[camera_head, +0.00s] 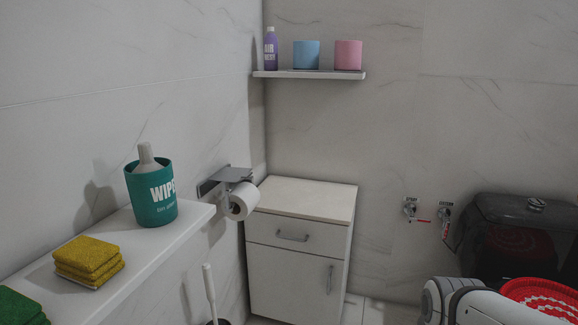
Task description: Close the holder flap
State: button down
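The holder flap (231,174) is a grey metal plate on the left wall, near the room's corner. It sticks out roughly level above the toilet paper roll (243,201), with a visible space between plate and roll. The roll hangs on the holder, its round end facing me. A white and dark link of my arm shows at the bottom right. My gripper is outside the view, so its state does not show.
A white cabinet (290,270) stands in the corner beside the holder. A ledge (120,255) with a green wipes tub (150,193) and yellow sponges (88,258) runs along the left wall. A toilet brush handle (209,285) rises below. A red basket (545,292) lies at right.

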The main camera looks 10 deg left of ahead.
aim_at(229, 175)
jog(key=u, duration=0.35)
jog(key=i, duration=1.55)
jog(key=u, duration=0.15)
